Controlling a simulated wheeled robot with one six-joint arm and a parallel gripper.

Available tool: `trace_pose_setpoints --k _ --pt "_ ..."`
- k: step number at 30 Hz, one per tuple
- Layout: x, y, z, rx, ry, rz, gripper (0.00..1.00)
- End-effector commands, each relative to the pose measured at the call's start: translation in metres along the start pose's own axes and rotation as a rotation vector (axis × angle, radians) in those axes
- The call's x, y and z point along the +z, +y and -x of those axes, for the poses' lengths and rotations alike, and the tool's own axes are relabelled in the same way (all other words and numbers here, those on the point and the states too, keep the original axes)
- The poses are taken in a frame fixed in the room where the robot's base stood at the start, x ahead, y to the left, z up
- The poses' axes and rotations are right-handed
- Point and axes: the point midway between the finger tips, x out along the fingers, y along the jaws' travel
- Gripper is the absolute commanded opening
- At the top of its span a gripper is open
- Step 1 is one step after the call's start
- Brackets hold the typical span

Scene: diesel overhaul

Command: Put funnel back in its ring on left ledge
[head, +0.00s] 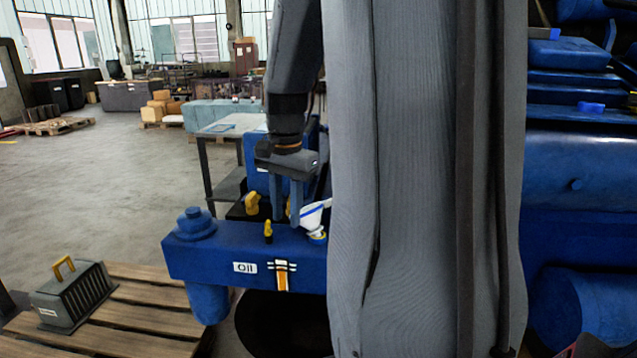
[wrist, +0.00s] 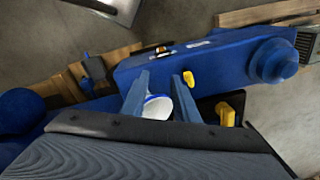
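The white funnel (head: 312,218) with a blue stripe stands at the blue ledge (head: 215,262), just right of my gripper's fingers in the head view. A small blue and yellow fitting (head: 318,238) shows at its lower end; I cannot tell whether the funnel is seated in a ring. My gripper (head: 286,220) points down over the ledge with its two fingers apart. In the wrist view, the funnel (wrist: 157,106) appears between the spread fingers (wrist: 160,85), nearer the left one. No grip on it shows.
Yellow knobs (head: 252,203) and a small yellow fitting (head: 268,231) stand close to the fingers. A blue round cap (head: 194,222) is at the ledge's left end. A grey crate with a yellow handle (head: 72,295) sits on a wooden pallet (head: 135,320). Blue engine parts (head: 575,170) fill the right.

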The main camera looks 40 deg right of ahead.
Motion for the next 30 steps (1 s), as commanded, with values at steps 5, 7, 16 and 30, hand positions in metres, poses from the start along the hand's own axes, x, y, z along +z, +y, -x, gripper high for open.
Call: trace_pose_setpoints --k 5,7,16,30 --pt "-0.058 0.023 0.036 0.004 -0.002 -0.329 0.27" --pt "-0.069 0.028 0.043 0.005 -0.003 -0.397 0.27" --pt "-0.074 0.033 0.023 0.010 -0.008 -0.446 0.27" --pt "-0.073 0.032 -0.028 0.007 -0.005 -0.443 0.27"
